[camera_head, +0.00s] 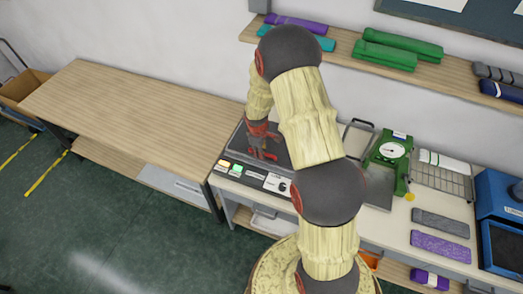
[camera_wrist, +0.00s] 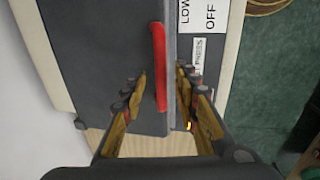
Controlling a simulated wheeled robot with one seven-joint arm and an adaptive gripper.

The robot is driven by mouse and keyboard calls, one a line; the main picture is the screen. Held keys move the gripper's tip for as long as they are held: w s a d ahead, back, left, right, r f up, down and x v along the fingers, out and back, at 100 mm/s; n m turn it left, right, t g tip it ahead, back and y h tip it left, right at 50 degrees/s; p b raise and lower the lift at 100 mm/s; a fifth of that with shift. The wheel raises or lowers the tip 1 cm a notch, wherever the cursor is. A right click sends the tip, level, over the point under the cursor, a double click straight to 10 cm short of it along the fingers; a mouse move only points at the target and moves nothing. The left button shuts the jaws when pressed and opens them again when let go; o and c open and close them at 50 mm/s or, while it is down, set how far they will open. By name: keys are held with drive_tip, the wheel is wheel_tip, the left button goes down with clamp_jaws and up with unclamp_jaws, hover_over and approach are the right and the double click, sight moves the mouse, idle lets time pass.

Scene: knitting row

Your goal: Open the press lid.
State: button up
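The press lid is a dark grey plate with a long red handle along its edge. In the wrist view the lid (camera_wrist: 95,55) lies flat and looks closed, and the red handle (camera_wrist: 159,60) runs between my fingers. My gripper (camera_wrist: 161,78) is open, one finger on each side of the handle, with visible gaps. In the head view my gripper (camera_head: 263,152) is down over the front of the press (camera_head: 236,143), and my arm hides part of it. Whether the fingers touch the handle cannot be told.
A control strip (camera_head: 250,175) with lit buttons and a knob runs along the press front. A green dial gauge (camera_head: 392,151) and a wire rack (camera_head: 440,179) stand to the right. An empty wooden table (camera_head: 135,110) is at left. A shelf (camera_head: 345,46) with rolled textiles hangs above.

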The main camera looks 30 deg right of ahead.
drive_tip(key=shift+f, duration=0.35)
drive_tip(key=shift+c, duration=0.3)
clamp_jaws()
idle(0.5)
